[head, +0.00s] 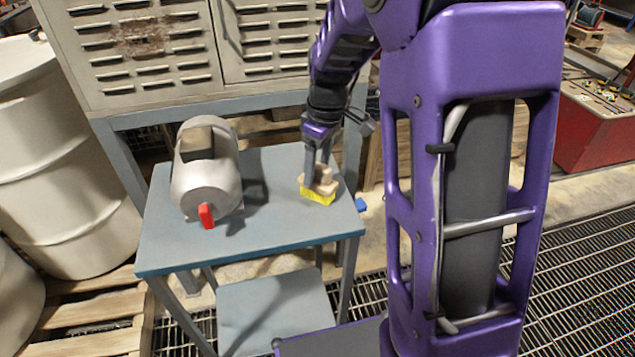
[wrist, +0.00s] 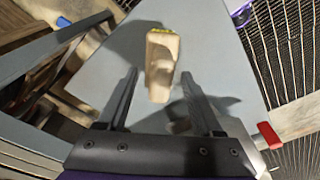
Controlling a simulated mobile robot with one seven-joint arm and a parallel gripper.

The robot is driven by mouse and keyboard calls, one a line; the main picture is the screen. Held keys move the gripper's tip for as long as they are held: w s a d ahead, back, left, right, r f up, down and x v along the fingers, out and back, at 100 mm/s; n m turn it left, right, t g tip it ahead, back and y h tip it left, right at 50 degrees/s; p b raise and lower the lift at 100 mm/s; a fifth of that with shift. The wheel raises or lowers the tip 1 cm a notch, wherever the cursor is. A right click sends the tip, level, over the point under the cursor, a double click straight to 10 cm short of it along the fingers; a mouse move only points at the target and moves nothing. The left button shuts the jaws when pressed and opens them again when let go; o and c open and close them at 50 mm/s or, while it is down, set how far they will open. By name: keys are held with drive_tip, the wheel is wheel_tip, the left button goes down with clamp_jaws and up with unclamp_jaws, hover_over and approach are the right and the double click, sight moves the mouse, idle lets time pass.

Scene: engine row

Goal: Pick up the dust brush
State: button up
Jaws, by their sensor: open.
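The dust brush (head: 321,190) lies on the blue-grey table (head: 265,222), near its right side, with a pale wooden handle and yellow bristles. In the wrist view the brush (wrist: 162,62) shows its wooden handle pointing toward my gripper and its yellow edge at the far end. My gripper (head: 315,172) reaches down right at the brush and hides part of it in the head view. In the wrist view my gripper (wrist: 160,76) is open, with one finger on each side of the handle and visible gaps between. I cannot tell the fingertip height exactly.
A grey motor-like machine (head: 205,175) with a red tab (head: 206,215) stands left on the table. A louvred metal cabinet (head: 140,50) rises behind. White drums (head: 60,160) stand at left. The table front is clear. A red piece (wrist: 268,135) shows lower right in the wrist view.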

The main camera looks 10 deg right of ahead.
clamp_jaws()
drive_tip(key=shift+r, duration=0.15)
wheel_tip(320, 180, up, 10)
drive_tip(key=shift+f+p, duration=0.1)
drive_tip(key=shift+p, duration=0.8)
drive_tip(key=c, duration=0.8)
unclamp_jaws()
clamp_jaws()
